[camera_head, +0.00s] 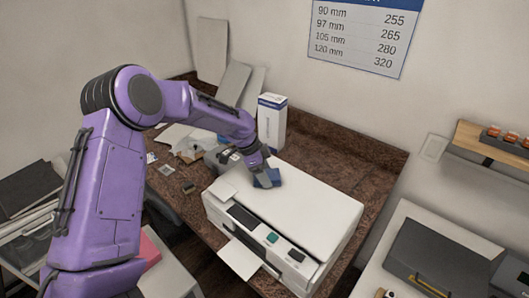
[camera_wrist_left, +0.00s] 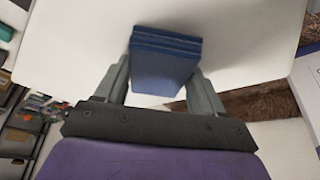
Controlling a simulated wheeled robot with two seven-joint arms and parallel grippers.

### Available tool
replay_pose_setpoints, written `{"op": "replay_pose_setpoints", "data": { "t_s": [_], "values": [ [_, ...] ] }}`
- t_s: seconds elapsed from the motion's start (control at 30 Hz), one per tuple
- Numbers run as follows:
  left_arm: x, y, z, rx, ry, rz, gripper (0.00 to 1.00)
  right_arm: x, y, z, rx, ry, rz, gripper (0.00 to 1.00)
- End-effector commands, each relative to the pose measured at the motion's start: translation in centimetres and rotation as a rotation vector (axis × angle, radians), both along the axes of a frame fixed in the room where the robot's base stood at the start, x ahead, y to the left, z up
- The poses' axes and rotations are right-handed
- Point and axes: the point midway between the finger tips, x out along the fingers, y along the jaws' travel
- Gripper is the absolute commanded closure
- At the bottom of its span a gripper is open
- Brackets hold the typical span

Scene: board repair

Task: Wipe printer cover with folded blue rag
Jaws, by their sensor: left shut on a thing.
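The white printer (camera_head: 310,205) stands on the brown countertop, with its flat cover facing up. My left gripper (camera_head: 262,177) is over the back left part of the cover, shut on the folded blue rag (camera_head: 268,178). In the left wrist view, the rag (camera_wrist_left: 163,62) sits between the two grey fingers of my left gripper (camera_wrist_left: 163,85), with the white cover (camera_wrist_left: 80,35) beyond it. The rag is at or very close to the cover; I cannot tell whether it touches. My right gripper is not in view.
A white and blue box (camera_head: 271,124) stands behind the printer. Papers and small parts (camera_head: 185,142) lie on the counter (camera_head: 345,150) to the left. A dark grey case (camera_head: 440,262) lies at the right. A paper sheet (camera_head: 240,258) sticks out of the printer's front.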

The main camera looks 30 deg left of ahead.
Motion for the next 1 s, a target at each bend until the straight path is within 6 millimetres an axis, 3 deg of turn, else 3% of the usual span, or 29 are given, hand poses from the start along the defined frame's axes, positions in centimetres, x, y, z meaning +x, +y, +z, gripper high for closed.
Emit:
{"op": "replay_pose_setpoints", "data": {
  "t_s": [0.73,1.0],
  "values": [
    [-0.6,-6.4,0.0,0.0,0.001,0.005,0.56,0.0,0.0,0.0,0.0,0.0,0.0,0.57],
    [-0.3,-4.3,-0.1,-0.001,0.001,0.003,0.56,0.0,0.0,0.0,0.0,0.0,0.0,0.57]
  ]
}}
